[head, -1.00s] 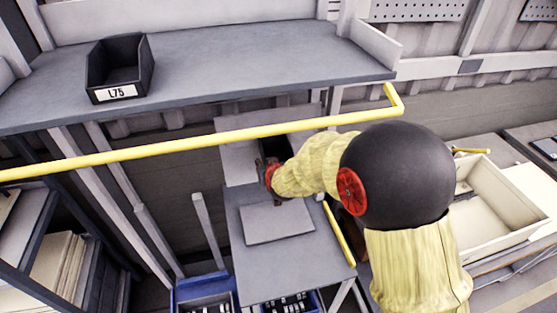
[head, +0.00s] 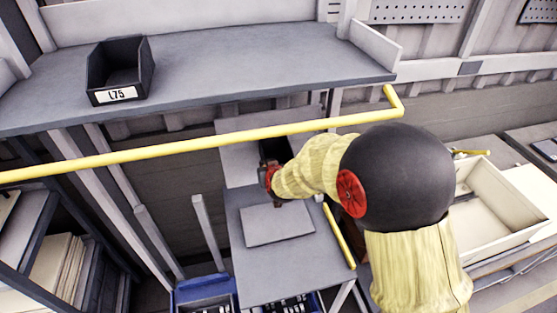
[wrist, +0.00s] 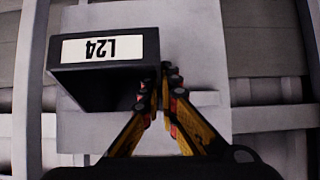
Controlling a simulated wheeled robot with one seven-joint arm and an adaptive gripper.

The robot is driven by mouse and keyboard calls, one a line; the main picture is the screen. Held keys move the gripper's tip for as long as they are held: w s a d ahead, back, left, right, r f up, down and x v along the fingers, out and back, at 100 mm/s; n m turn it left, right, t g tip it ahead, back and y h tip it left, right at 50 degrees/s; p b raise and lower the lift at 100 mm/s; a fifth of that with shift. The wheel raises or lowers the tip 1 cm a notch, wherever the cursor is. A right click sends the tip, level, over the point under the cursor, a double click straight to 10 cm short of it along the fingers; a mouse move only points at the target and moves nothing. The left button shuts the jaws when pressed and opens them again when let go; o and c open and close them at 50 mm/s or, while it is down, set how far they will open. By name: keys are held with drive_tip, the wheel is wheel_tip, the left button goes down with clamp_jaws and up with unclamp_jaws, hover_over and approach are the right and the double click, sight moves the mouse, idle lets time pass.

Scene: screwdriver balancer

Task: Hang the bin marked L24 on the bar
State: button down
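The dark bin marked L24 (wrist: 92,82) shows large in the wrist view, with its white label upside down. In the head view a small dark part of a bin (head: 270,150) shows just past my gripper (head: 273,180), below the yellow bar (head: 190,146). In the wrist view my gripper (wrist: 165,80) has its fingers drawn close together at the right edge of the L24 bin, seemingly pinching its wall. The fingertip contact is dark and partly hidden. The bar runs across the head view, clear of the bin.
A dark bin marked L75 (head: 120,70) stands on the grey shelf (head: 240,65) behind the bar. A grey stand (head: 250,270) with a flat plate lies under my gripper. Blue crates (head: 205,290) are below, and a cream tray (head: 500,205) is at right.

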drive_tip(key=shift+r, duration=0.1)
drive_tip(key=shift+w+a+r+p, duration=0.1)
drive_tip(key=shift+w+r+p, duration=0.3)
drive_tip(key=shift+r, duration=0.6)
drive_tip(key=shift+w+a+r+p, duration=0.1)
drive_tip(key=shift+r+p, duration=0.45)
drive_tip(key=shift+r, duration=0.4)
drive_tip(key=shift+s+d+f+b, duration=0.15)
drive_tip(key=shift+s, duration=0.45)
drive_tip(key=shift+s+d+f+b, duration=0.1)
drive_tip(key=shift+s+d+b, duration=0.05)
drive_tip(key=shift+s, duration=0.4)
drive_tip(key=s+d+f+b, duration=0.1)
drive_tip(key=s+d, duration=0.2)
drive_tip(key=s, duration=0.7)
drive_tip(key=shift+s, duration=0.15)
drive_tip(key=shift+f, duration=0.1)
